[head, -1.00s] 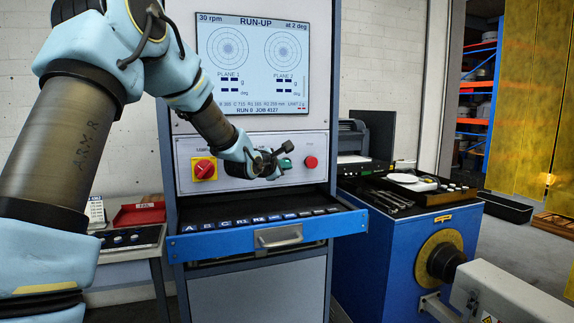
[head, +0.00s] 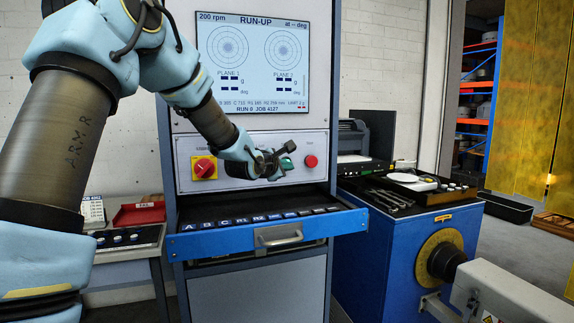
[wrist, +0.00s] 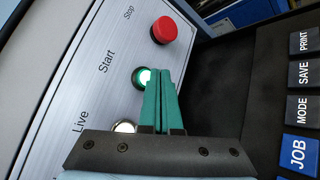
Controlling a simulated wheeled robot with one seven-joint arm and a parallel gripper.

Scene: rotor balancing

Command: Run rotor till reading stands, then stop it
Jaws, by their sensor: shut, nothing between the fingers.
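The balancing machine's screen (head: 252,62) reads RUN-UP, 200 rpm and "at -- deg", with dashes for both planes. My gripper (head: 287,165) is at the control panel (head: 235,147) below the screen. In the wrist view my gripper (wrist: 162,82) is shut and empty, its green fingertips at the lit green Start button (wrist: 142,77). I cannot tell whether they touch it. The red Stop button (wrist: 164,30) stands beyond Start, clear of the fingers. It also shows in the head view (head: 311,161). The rotor itself cannot be made out.
A red and yellow rotary switch (head: 204,167) is on the panel's left. An open blue key drawer (head: 225,243) juts out below. A blue cabinet (head: 385,255) with tools stands right, beside the drive end (head: 447,262). A red tray (head: 139,214) lies left.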

